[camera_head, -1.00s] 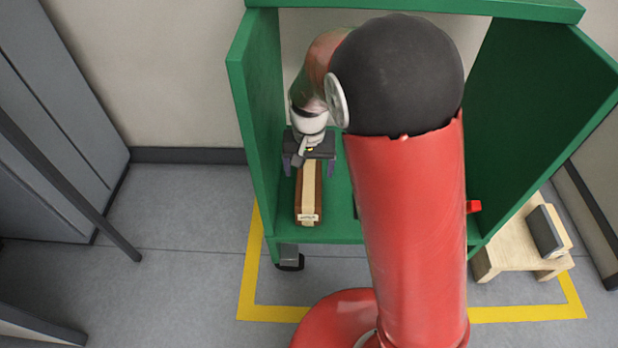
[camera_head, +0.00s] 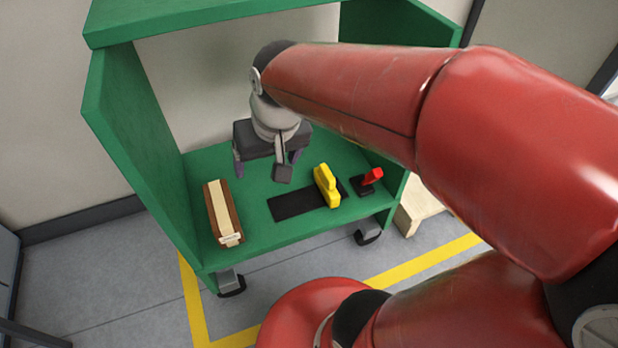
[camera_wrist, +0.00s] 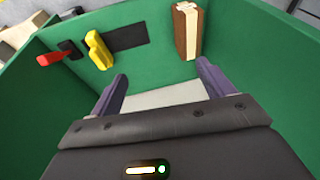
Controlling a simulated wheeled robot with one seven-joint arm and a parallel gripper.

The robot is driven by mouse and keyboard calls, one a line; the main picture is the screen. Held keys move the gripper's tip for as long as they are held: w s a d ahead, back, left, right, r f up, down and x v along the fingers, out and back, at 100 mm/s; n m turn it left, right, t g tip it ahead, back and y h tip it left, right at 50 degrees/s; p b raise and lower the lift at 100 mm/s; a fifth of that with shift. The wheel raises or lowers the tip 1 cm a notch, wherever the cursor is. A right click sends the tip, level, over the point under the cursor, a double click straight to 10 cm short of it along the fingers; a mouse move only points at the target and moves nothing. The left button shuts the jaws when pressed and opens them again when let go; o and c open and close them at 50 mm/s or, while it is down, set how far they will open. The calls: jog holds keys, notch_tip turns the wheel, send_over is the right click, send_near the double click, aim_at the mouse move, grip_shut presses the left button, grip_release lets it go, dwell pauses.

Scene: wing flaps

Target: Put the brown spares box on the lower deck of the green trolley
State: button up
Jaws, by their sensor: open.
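The brown spares box (camera_head: 235,212), with a cream strip along its top, rests on the lower deck of the green trolley (camera_head: 262,237), near the deck's left side. It also shows in the wrist view (camera_wrist: 180,32), at the top right of centre. My gripper (camera_head: 267,172) is open and empty, above the deck to the right of the box and apart from it. In the wrist view its two purple fingers (camera_wrist: 160,85) are spread with nothing between them.
Green side walls (camera_head: 140,150) and a top board (camera_head: 190,20) enclose the space.

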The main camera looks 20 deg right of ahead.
jog(key=s+d+r+t+h, duration=0.1)
jog(key=s+d, duration=0.3)
jog(key=s, duration=0.5)
jog(key=shift+r+t, duration=0.4)
jog(key=shift+t, duration=0.3)
jog(key=shift+r, duration=0.15)
